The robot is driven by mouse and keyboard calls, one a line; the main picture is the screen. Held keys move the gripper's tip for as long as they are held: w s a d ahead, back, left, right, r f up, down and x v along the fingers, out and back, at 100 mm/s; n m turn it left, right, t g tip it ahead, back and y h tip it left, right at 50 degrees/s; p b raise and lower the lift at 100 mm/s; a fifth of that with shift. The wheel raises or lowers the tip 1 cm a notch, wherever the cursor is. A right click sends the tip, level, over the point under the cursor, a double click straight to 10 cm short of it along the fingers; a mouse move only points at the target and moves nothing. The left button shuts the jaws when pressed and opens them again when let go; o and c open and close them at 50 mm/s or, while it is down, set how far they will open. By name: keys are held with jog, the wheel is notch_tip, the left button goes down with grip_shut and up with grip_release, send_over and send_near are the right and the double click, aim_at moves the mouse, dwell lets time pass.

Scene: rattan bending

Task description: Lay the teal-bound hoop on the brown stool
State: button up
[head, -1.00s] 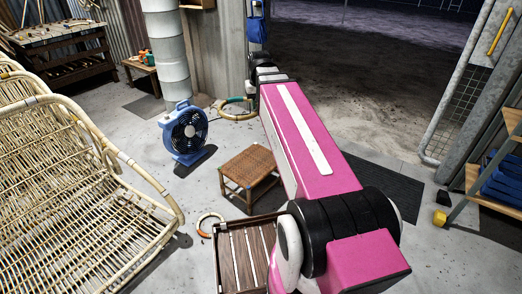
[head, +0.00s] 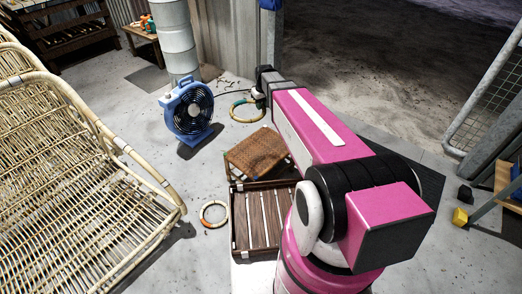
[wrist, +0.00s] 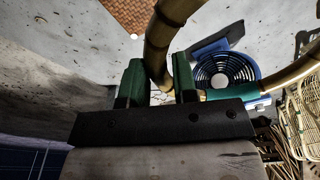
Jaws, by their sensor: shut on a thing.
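The teal-bound hoop (head: 236,117) is a pale cane ring in my gripper (head: 259,96), beyond the brown stool. In the wrist view the gripper (wrist: 158,80) has its green-padded fingers shut on the hoop's cane (wrist: 157,45), and a teal binding shows to the right. The brown stool (head: 258,152) has a woven top and stands in the middle of the head view, nearer than the hoop. Part of its woven top (wrist: 125,12) shows at the top of the wrist view. The hoop appears apart from the stool. My arm hides part of the hoop.
A slatted wooden crate (head: 238,221) stands just in front of the stool. An orange-bound hoop (head: 204,218) lies on the floor left of it. A blue fan (head: 188,110) stands left of the stool, with rattan seating (head: 75,180) farther left. A dark mat lies right.

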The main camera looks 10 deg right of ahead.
jog(key=a+f+n, duration=0.1)
jog(key=a+f, duration=0.1)
jog(key=f, duration=0.7)
jog(key=a+f+n, duration=0.1)
jog(key=a+f, duration=0.1)
jog(key=f, duration=0.8)
send_over(270, 143)
notch_tip(270, 143, down, 7)
jog(key=shift+d+r, duration=0.1)
jog(key=shift+d, duration=0.05)
jog(key=shift+n, duration=0.3)
jog(key=shift+d+f, duration=0.1)
jog(key=shift+f, duration=1.95)
jog(key=o, duration=0.9)
jog(key=shift+f, duration=0.15)
jog(key=shift+o, duration=0.2)
notch_tip(270, 143, up, 12)
jog(key=s, duration=0.2)
jog(key=s+r+m, duration=0.3)
jog(key=s+r, duration=0.6)
jog(key=s, duration=0.3)
jog(key=s+r+m+g, duration=0.1)
jog(key=s+r+m, duration=0.2)
jog(key=s+r, duration=0.5)
jog(key=s, duration=0.4)
jog(key=shift+d+r+m+h, duration=0.3)
jog(key=shift+d+r+m, duration=0.1)
